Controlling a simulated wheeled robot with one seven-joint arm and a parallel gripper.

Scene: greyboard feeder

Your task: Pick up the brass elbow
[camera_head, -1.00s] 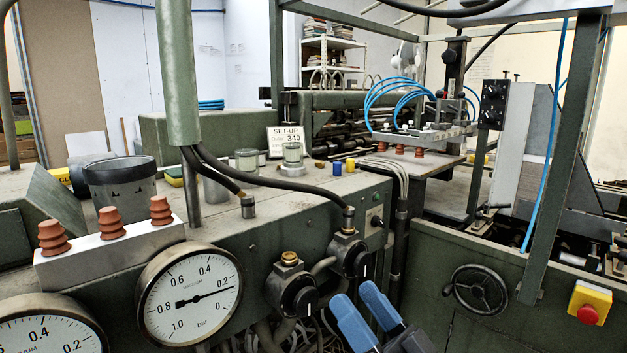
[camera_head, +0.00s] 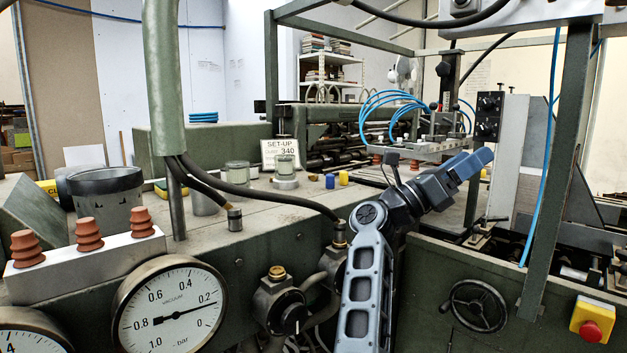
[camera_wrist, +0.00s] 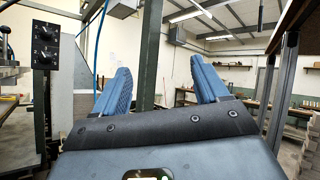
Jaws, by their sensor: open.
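A small brass-coloured piece (camera_head: 313,177) lies on the bench top in the head view, left of a blue cap; it is too small for me to tell whether it is the elbow. My gripper (camera_head: 480,161) is raised in front of the machine, well to the right of that piece and apart from it, pointing right and slightly up. In the wrist view my gripper (camera_wrist: 160,86) has its two blue fingers spread wide with nothing between them. No brass elbow shows in the wrist view.
A blue cap (camera_head: 329,181) and a yellow cap (camera_head: 343,177) stand beside the brass-coloured piece. A green post (camera_head: 548,180) stands right of my gripper.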

